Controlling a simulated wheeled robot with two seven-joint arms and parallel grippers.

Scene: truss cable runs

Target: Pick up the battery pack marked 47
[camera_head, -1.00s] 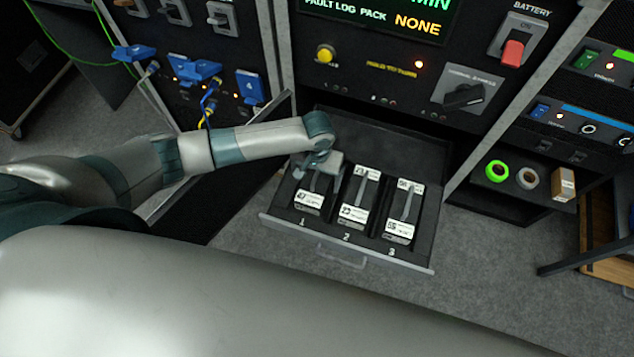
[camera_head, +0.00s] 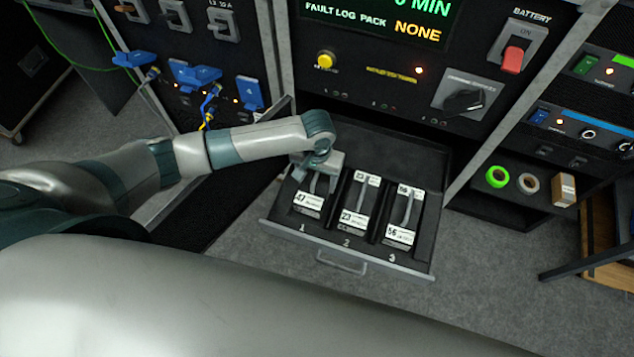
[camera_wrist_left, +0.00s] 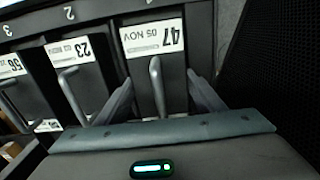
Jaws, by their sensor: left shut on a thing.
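The battery pack marked 47 (camera_head: 309,201) sits in slot 1, the left slot of the open drawer (camera_head: 425,255). Its white label and raised handle also show in the left wrist view (camera_wrist_left: 153,38). My left gripper (camera_head: 317,181) is down at this pack, with one finger on each side of it and the handle between them. It is shut on the pack, though the exact contact is partly hidden. The pack marked 23 (camera_head: 354,219) is in slot 2 and the pack marked 56 (camera_head: 399,235) is in slot 3. My right gripper is not in view.
The panel above the drawer has a screen (camera_head: 380,22) reading "FAULT LOG PACK NONE" and a red battery switch (camera_head: 512,60). Blue plugs (camera_head: 250,92) are at the left. Tape rolls (camera_head: 497,177) lie on a shelf at the right. The floor before the drawer is clear.

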